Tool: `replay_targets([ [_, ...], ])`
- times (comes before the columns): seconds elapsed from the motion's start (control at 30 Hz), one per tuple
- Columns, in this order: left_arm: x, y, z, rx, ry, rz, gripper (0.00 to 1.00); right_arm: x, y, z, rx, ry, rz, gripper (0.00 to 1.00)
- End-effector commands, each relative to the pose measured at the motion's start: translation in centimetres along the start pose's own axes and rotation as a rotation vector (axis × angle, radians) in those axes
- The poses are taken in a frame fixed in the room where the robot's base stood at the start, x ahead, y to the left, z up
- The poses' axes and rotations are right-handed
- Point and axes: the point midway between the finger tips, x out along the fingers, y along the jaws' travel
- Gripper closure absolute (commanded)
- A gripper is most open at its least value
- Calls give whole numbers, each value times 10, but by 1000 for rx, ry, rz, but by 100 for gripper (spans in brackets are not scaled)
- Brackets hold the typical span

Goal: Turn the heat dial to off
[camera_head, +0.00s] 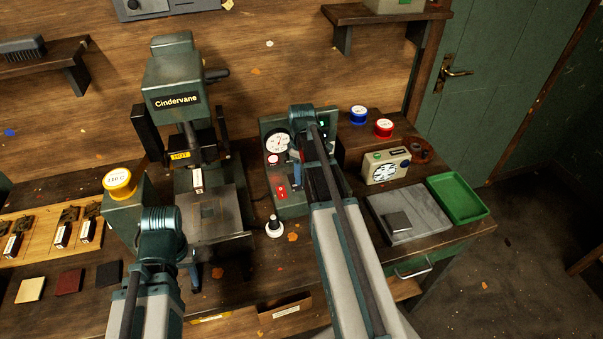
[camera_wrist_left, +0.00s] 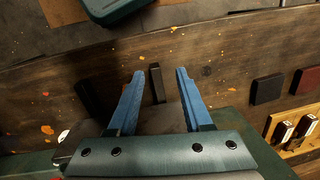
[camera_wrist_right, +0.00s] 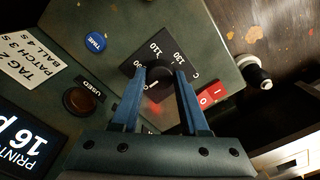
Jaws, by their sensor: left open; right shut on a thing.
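The heat dial is a black knob (camera_wrist_right: 153,73) on a black plate marked 110, 130 and C (camera_wrist_right: 185,60), seen in the right wrist view. A red mark shows near the knob's lower side; the fingers hide part of the scale. My right gripper (camera_wrist_right: 160,75) is shut on the knob, one blue finger on each side. In the head view my right gripper (camera_head: 297,158) is at the green control box (camera_head: 290,206), and my arm hides the dial. My left gripper (camera_wrist_left: 159,75) is open above the bench, with a dark bar (camera_wrist_left: 156,82) visible between its fingers.
A red rocker switch (camera_wrist_right: 211,96) sits close beside the dial, with a blue button (camera_wrist_right: 95,43) on its other side. A round gauge (camera_head: 277,142) tops the box. The Cindervane press (camera_head: 175,80) stands left. A white-topped knob (camera_head: 274,227) stands in front.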

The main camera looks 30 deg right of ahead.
Motion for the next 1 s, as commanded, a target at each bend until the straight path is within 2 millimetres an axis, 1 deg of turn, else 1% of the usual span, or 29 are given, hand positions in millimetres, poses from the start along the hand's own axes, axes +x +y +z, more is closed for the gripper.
replay_targets([
  [0.23, 0, 0, 0, 0, 0, 0, 50, 0, 0, 0, -2, 0, 0, 100],
  [0.27, 0, 0, 0, 0, 0, 0, 50, 0, 0, 0, -2, 0, 0, 52],
  [0.4, 0, 0, 0, 0, 0, 0, 50, 0, 0, 0, -1, 0, 0, 27],
  [0.43, 0, 0, 0, 0, 0, 0, 50, 0, 0, 0, -1, 0, 0, 26],
  [0.77, -1, 0, 0, 0, 0, 0, 50, -1, 0, 0, 0, 0, 0, 26],
  [0.87, -5, 0, 0, 0, 0, 0, 50, -5, 0, 0, 0, 0, 0, 26],
  [1.0, -15, -2, 1, 0, 0, 0, 50, -16, 0, 0, 0, 0, 0, 26],
])
